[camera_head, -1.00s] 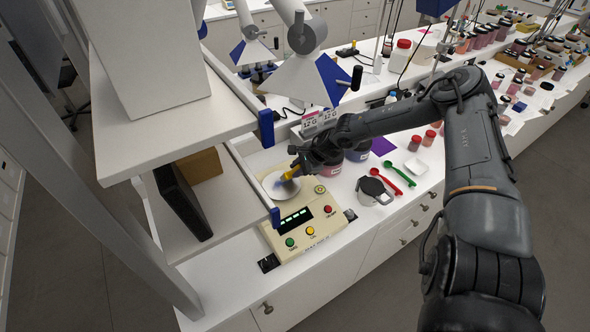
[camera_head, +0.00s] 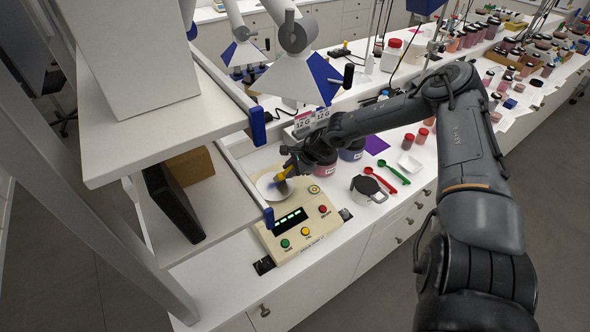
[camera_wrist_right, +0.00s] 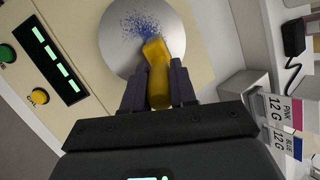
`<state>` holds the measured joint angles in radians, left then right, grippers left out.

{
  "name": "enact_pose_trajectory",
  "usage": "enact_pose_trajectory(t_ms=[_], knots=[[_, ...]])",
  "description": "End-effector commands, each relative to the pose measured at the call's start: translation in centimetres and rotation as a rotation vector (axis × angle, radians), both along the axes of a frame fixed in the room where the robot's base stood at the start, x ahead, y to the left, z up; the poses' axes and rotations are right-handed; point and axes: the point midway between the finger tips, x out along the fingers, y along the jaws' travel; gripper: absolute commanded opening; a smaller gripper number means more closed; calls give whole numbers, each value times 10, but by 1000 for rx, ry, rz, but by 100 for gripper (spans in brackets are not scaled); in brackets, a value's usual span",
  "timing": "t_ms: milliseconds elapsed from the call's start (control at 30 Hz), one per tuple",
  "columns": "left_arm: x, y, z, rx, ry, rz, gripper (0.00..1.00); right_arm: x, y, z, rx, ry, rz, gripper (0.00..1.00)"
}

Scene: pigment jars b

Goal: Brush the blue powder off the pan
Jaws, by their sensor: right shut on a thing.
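The pan (camera_head: 268,190) is a round, pale metal disc on top of the cream-coloured scale (camera_head: 292,240). In the right wrist view, the pan (camera_wrist_right: 118,52) carries blue powder (camera_wrist_right: 138,24), scattered as specks over its upper middle. My right gripper (camera_head: 290,171) is over the pan's right side. In the right wrist view, my right gripper (camera_wrist_right: 158,88) is shut on the yellow handle of a brush (camera_wrist_right: 156,72). The brush head points onto the pan at the powder; its bristles are mostly hidden. My left gripper is not in view.
A white shelf (camera_head: 165,130) rises close on the left.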

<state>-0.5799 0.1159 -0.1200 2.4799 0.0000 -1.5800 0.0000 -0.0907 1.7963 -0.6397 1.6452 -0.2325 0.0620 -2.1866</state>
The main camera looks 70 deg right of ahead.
Motion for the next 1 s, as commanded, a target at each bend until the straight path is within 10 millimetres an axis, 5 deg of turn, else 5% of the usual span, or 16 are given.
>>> enact_pose_trajectory(t_ms=[1000], knots=[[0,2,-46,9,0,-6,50,32,49,-3,2,0,2,0]])
